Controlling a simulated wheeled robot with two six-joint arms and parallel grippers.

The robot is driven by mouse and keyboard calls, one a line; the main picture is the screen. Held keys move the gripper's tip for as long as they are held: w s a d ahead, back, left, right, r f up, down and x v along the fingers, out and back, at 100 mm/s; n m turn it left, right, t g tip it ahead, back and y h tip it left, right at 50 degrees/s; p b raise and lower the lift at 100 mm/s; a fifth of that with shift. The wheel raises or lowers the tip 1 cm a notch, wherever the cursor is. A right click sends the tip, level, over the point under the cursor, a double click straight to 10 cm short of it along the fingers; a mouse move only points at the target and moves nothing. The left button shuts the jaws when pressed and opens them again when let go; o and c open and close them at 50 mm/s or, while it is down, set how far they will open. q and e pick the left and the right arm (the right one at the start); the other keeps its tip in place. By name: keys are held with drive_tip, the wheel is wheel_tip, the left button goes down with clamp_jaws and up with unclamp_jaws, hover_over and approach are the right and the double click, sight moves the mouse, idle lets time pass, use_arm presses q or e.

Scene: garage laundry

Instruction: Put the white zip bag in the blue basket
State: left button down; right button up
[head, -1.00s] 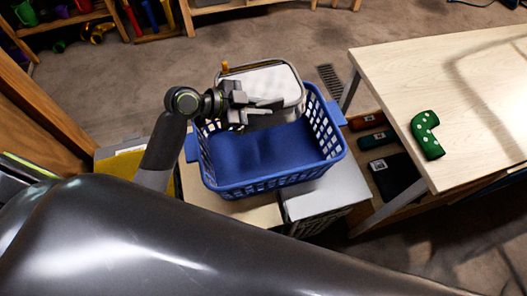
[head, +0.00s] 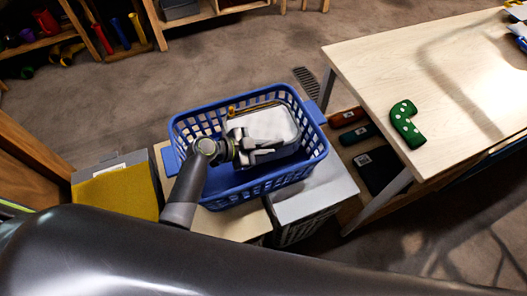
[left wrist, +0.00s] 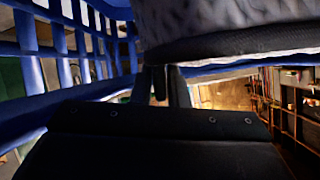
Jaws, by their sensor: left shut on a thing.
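The white zip bag (head: 272,122) has a pale top, a dark trim and a small orange-yellow tab. My left gripper (head: 262,150) is shut on its near side. The bag is within the rim of the blue basket (head: 183,133), towards its back right; I cannot tell whether it touches the bottom. In the left wrist view the bag's grey-white side (left wrist: 225,20) hangs above my left gripper's fingers (left wrist: 165,85), with the basket's slotted wall (left wrist: 35,75) at left. My right gripper is not in view.
The basket stands on light boxes (head: 310,192). A yellow-topped box (head: 118,193) is at left. A wooden table (head: 440,75) with a green spotted object (head: 406,123) is at right. A shelf below it holds dark items (head: 382,168). Open floor lies behind.

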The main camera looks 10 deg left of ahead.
use_arm(q)
drive_tip(key=shift+f, duration=1.5)
drive_tip(key=c, duration=1.4)
unclamp_jaws()
drive_tip(key=b+v, duration=0.1)
drive_tip(key=v, duration=0.5)
drive_tip(key=shift+s+a+r, duration=0.1)
drive_tip(key=shift+s+a, duration=0.1)
drive_tip(key=shift+a, duration=0.1)
drive_tip(key=shift+s+a+r, duration=0.2)
drive_tip(key=shift+a+r, duration=0.05)
drive_tip(key=shift+a, duration=0.05)
